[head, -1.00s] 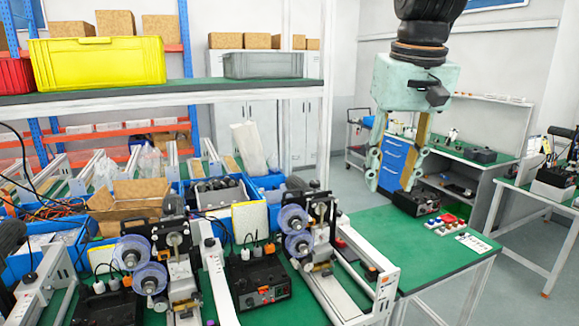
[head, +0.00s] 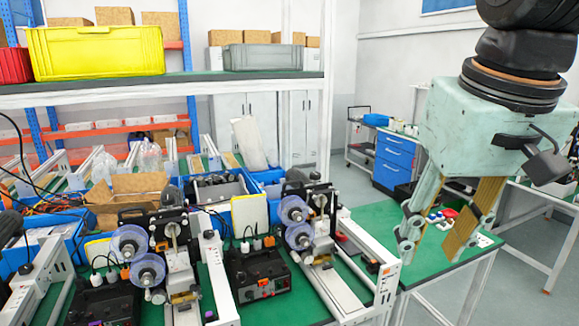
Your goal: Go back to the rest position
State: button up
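My gripper (head: 430,250) hangs at the right side of the head view, pointing down. Its pale green body (head: 480,130) shows below the dark wrist. The two fingers with tan pads are spread apart, and nothing is seen held between them. It appears in front of the right end of the green workbench (head: 375,218). Small red, white and blue items (head: 440,217) on the bench show between the fingers. How high the gripper is above the bench is hard to tell.
Two coder machines with clear reels (head: 148,270) (head: 293,210) stand on the bench beside black control boxes (head: 258,275). A shelf above holds a yellow crate (head: 97,52) and a grey crate (head: 275,57). A blue drawer cabinet (head: 393,160) stands behind. Floor shows at the right.

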jog(key=s+f+b, duration=0.2)
jog(key=s+f, duration=0.6)
jog(key=s, duration=0.4)
jog(key=shift+s+f+t, duration=0.25)
jog(key=shift+s+t, duration=0.05)
dwell(1.2)
